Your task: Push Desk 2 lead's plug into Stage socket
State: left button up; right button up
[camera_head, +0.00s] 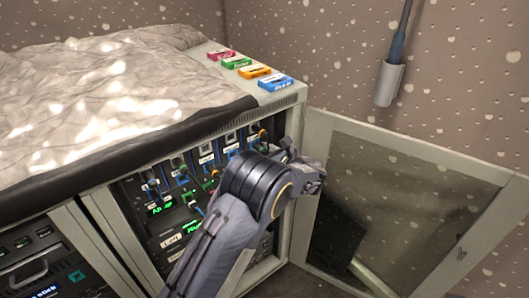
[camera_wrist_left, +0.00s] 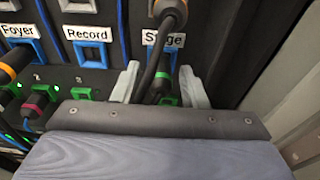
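The Stage label (camera_wrist_left: 165,40) is in the left wrist view, with a blue-framed socket below it partly hidden by a dark cable. A brown-ended plug (camera_wrist_left: 172,9) sits above the label. The cable runs down to a dark plug with a green band (camera_wrist_left: 160,85) near a green socket. I cannot tell which lead is Desk 2. My left gripper (camera_wrist_left: 158,88) has its two pale fingers apart, one on each side of the cable and plug, with gaps showing. In the head view my left gripper (camera_head: 300,168) is at the panel's right side. My right gripper is out of view.
Foyer (camera_wrist_left: 17,31) and Record (camera_wrist_left: 88,34) sockets are to the left. A red plug (camera_wrist_left: 38,106) sits lower left. Coloured blocks (camera_head: 275,82) lie on the rack top. An open glazed door (camera_head: 400,205) stands right of the rack. A grey holder (camera_head: 388,84) hangs on the wall.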

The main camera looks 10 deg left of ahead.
pick_arm(q)
jog(key=shift+o, duration=0.8)
jog(key=shift+d, duration=0.15)
